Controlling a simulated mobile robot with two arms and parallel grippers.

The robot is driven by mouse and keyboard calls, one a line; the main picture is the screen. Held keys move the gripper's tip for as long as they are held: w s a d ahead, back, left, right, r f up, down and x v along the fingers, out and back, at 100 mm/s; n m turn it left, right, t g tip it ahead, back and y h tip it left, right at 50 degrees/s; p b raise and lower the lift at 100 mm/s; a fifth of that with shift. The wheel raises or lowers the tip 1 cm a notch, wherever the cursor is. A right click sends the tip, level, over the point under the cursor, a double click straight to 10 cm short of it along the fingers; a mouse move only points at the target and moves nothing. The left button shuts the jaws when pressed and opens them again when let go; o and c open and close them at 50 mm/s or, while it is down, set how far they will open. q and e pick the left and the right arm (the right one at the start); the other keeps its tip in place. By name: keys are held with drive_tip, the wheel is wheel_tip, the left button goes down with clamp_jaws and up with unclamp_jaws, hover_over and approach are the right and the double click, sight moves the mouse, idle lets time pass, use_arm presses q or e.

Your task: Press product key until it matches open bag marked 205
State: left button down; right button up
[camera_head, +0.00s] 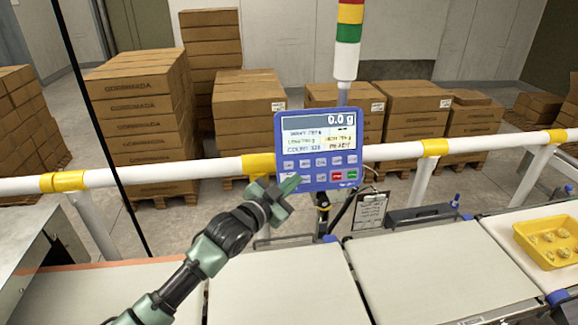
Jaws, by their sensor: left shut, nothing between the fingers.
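The blue checkweigher panel (317,147) stands on a post behind the belts. Its screen (318,132) reads 0.0 g at the top; the smaller lines below are too blurred to read surely. Two rows of small keys sit under the screen, with a red key (336,176) and a green key (352,175) at lower right. My left gripper (291,185) is shut and empty at the panel's lower left corner, its tips in front of the bottom-left keys. I cannot tell whether it touches a key. My right gripper is out of view. I see no bag marked 205.
A white rail (215,170) with yellow clamps runs behind the belts. A yellow tray (520,232) with several small pieces sits on the right belt. The middle belt (430,275) is bare. A clipboard (370,210) hangs right of the post. Stacked cartons (140,120) stand behind the rail.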

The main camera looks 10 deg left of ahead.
use_arm(q)
drive_tip(key=w+b, duration=0.1)
drive_tip(key=b, duration=0.6)
approach(299, 162)
drive_tip(key=w+d, duration=0.2)
drive_tip(key=shift+w+a, duration=0.1)
drive_tip(key=shift+w, duration=0.35)
idle(1.2)
drive_tip(key=shift+w+b, duration=0.15)
drive_tip(key=shift+b, duration=0.2)
drive_tip(key=shift+w+a+f, duration=0.1)
drive_tip(key=shift+w+a, duration=0.05)
drive_tip(key=shift+w, duration=0.1)
